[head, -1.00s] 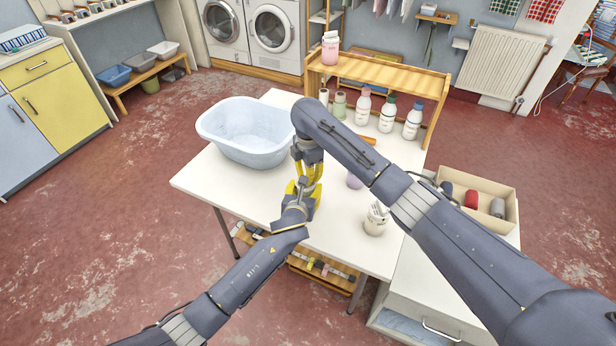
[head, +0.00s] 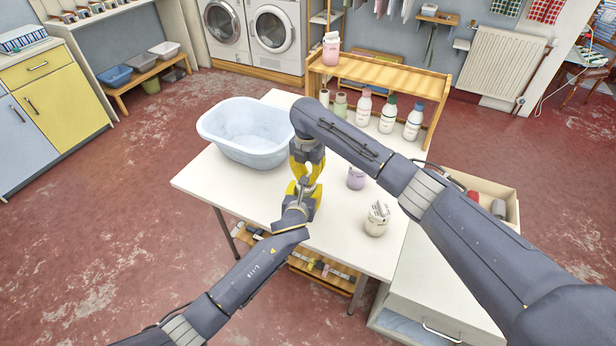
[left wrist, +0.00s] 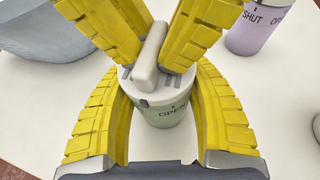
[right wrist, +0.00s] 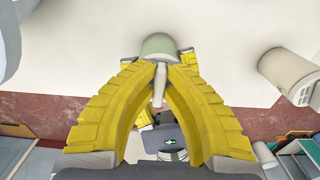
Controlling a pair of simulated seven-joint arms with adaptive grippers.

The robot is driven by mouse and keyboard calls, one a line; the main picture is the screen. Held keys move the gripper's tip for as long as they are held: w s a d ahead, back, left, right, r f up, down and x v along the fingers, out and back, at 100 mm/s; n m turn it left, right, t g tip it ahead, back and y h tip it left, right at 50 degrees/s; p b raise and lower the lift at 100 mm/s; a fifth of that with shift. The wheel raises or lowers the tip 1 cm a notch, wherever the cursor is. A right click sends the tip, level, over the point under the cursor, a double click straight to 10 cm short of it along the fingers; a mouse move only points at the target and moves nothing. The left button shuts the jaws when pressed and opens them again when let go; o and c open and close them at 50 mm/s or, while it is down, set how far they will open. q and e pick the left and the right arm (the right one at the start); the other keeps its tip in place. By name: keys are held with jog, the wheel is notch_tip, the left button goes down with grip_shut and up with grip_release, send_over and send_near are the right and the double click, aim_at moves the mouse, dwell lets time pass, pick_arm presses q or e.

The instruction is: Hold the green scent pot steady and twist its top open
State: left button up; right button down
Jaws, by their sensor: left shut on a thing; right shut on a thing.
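The green scent pot (left wrist: 165,117) stands upright on the white table in the left wrist view, with the word OPEN on its side. Its pale top (left wrist: 157,92) carries a raised bar (left wrist: 150,50), and a small dark mark on the rim sits just left of the word. My left gripper (left wrist: 160,105) is shut around the pot's body. My right gripper (right wrist: 160,82) comes from above, shut on the bar, which also shows between its fingers in the right wrist view. In the head view my left gripper (head: 302,196) and right arm hide the pot.
A purple pot (head: 356,178) and a cream pot (head: 376,220) stand right of my grippers. A pale blue basin (head: 250,132) is at the table's left. Several bottles (head: 388,116) stand by the wooden shelf (head: 380,72) behind. The table's front left is clear.

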jog(key=n, duration=0.3)
jog(key=shift+a+n, duration=0.15)
jog(key=shift+n, duration=0.15)
jog(key=shift+a+n, duration=0.15)
jog(key=shift+n, duration=1.65)
jog(key=c, duration=1.5)
grip_release()
jog(key=shift+o, duration=0.2)
jog(key=shift+r, duration=0.1)
notch_tip(320, 180, up, 12)
